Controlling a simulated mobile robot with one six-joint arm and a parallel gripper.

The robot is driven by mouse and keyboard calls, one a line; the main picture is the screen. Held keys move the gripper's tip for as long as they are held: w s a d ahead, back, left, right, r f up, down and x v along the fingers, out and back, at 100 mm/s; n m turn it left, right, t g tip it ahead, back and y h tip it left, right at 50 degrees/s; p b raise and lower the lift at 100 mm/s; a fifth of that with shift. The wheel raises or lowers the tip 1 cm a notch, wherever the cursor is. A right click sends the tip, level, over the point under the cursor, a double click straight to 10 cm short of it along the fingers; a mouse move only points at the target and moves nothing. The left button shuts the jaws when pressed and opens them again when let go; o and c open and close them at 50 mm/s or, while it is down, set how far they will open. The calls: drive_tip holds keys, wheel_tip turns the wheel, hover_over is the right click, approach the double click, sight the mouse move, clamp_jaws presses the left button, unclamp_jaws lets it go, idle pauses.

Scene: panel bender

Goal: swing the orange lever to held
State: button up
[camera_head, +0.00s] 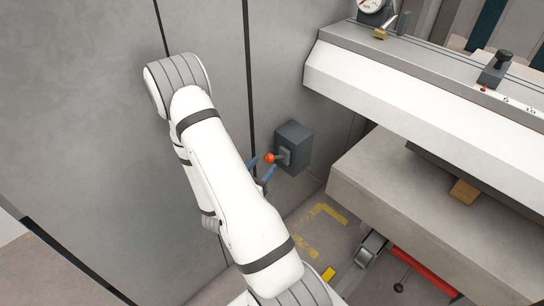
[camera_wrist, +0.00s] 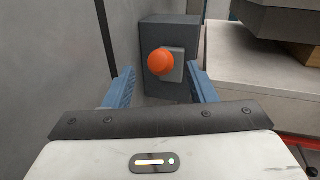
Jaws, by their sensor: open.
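The orange lever's round knob (camera_head: 269,158) sticks out from a dark grey box (camera_head: 296,141) on the grey wall panel. In the wrist view the orange knob (camera_wrist: 161,61) stands in front of a light grey plate on the dark box (camera_wrist: 171,30). The lever's shaft is mostly hidden behind the knob.
The grey wall panel (camera_head: 85,110) runs close along the left of my arm. To the right, a large machine bed (camera_head: 400,190) and a white beam (camera_head: 420,95) jut out. A yellow floor marking (camera_head: 310,222) and a red part (camera_head: 425,272) lie low.

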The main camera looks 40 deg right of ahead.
sight(275, 157)
drive_tip(key=x, duration=0.7)
drive_tip(key=shift+s+b, duration=0.1)
drive_tip(key=shift+b, duration=0.2)
clamp_jaws()
